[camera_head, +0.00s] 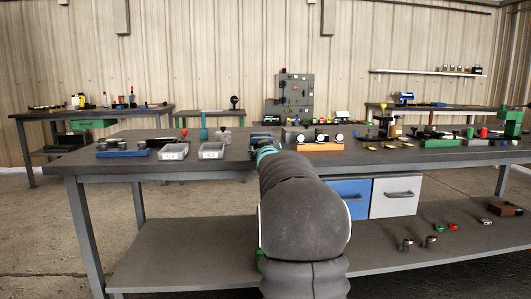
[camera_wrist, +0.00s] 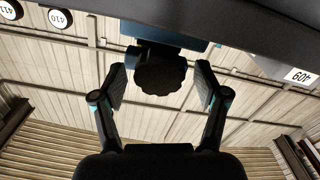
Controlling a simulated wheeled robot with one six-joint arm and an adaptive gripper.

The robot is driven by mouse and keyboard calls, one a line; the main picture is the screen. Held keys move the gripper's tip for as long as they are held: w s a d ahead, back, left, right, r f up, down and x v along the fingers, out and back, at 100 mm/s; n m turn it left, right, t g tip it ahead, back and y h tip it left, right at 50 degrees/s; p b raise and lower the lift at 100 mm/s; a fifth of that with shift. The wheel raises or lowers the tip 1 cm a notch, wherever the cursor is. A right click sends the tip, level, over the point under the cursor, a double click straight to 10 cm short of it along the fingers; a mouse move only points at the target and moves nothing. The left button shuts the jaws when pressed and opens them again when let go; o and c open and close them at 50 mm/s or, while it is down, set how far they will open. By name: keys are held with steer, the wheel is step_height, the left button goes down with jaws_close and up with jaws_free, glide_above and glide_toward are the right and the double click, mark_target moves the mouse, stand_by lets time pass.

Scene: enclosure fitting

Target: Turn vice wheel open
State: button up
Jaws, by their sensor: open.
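The vice wheel (camera_wrist: 163,76) is a dark knob with a scalloped rim, seen in the wrist view under a dark blue-grey vice body (camera_wrist: 180,45) at the table's edge. My gripper (camera_wrist: 160,84) is open, with one finger on each side of the wheel. A gap shows between the wheel and each finger pad, so I see no contact. In the head view my arm reaches to the front edge of the workbench (camera_head: 110,162) and hides the wheel and most of my gripper.
Two grey trays (camera_head: 211,150) and a blue block (camera_head: 122,153) stand left of my arm. An orange holder (camera_head: 320,147) with round white-faced parts stands to its right. Blue and white drawers (camera_head: 394,197) hang under the bench. A lower shelf (camera_head: 180,255) holds small parts at right.

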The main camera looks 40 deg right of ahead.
steer(key=v, duration=1.1)
steer(key=shift+s, duration=0.3)
steer(key=s+a+f+m+g+y, duration=0.1)
steer(key=s+a+f+g+y, duration=0.2)
steer(key=f, duration=0.5)
steer(key=s+a+f+m+g+y, duration=0.1)
steer(key=s+a+f+g, duration=0.35)
steer(key=f, duration=0.45)
steer(key=s+a+f+n+g+y, duration=0.1)
steer(key=s+a+f+n+y, duration=0.1)
steer(key=s+a, duration=0.9)
steer(key=s+a+f+n+g+y, duration=0.1)
steer(key=s+a+f+n+y, duration=0.1)
steer(key=s+a, duration=1)
steer(key=a+n+y, duration=0.1)
steer(key=a, duration=0.5)
steer(key=shift+a+f+y, duration=0.25)
steer(key=shift+f+y, duration=0.05)
